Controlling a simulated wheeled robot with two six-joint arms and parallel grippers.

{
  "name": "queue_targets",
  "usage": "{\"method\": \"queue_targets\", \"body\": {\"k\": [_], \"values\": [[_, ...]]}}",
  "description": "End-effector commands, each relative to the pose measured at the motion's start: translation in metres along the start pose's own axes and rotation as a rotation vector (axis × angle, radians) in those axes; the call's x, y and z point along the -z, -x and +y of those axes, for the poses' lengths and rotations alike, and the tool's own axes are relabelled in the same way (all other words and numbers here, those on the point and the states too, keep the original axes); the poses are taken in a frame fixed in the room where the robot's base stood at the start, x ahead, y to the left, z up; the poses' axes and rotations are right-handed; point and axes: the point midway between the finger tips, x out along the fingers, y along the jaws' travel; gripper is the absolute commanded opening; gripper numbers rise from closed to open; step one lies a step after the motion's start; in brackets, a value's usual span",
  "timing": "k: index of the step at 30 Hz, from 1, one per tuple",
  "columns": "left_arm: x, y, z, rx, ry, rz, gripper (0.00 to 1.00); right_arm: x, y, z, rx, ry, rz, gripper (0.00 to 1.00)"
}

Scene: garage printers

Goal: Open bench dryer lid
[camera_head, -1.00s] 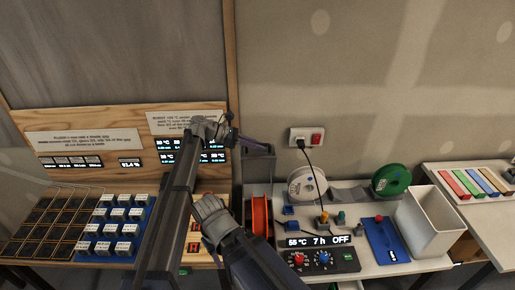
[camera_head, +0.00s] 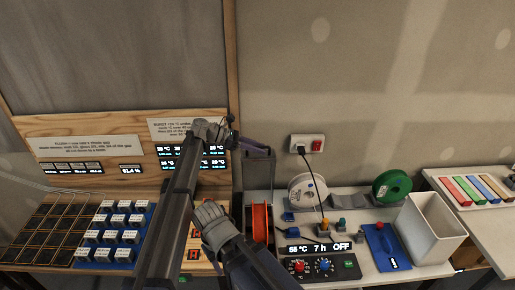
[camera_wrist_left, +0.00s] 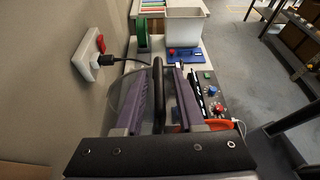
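The bench dryer (camera_head: 322,265) is a dark box with a "55 °C 7 h OFF" display, red and blue knobs and an orange spool (camera_head: 259,222) at its left. In the left wrist view a black lid handle (camera_wrist_left: 158,90) lies between the two purple fingers of my left gripper (camera_wrist_left: 163,78), with a visible gap on the right side. The clear lid (camera_wrist_left: 132,98) shows left of the handle. In the head view my left gripper (camera_head: 258,150) is above the spool, near the wall. How far the lid is raised is hard to tell.
White (camera_head: 307,188) and green (camera_head: 391,185) spools stand at the back of the bench. A blue plate (camera_head: 384,247) and a white bin (camera_head: 432,230) are at the right. A wall socket (camera_head: 307,144) with a plugged cable is close behind. White cubes (camera_head: 115,237) fill a blue tray at left.

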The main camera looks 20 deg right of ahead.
Motion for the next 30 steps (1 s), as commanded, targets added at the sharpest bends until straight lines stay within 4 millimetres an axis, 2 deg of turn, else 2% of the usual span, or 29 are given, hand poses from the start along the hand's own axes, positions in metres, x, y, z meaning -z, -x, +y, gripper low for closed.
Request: {"method": "queue_targets", "body": {"k": [9,14,24,30], "values": [[0.000,0.001,0.000,0.000,0.000,0.001,0.45,0.000,0.000,0.000,0.000,0.000,0.000,0.50],[-0.001,0.009,0.000,-0.001,0.000,0.001,0.45,0.000,0.005,0.000,0.000,-0.001,0.000,0.50],[-0.003,0.061,0.001,-0.002,0.001,0.000,0.45,-0.002,0.025,0.002,0.001,-0.005,0.000,0.50],[0.000,0.078,0.000,0.000,0.001,0.001,0.45,-0.002,0.030,0.003,0.001,-0.007,0.000,0.50]]}}
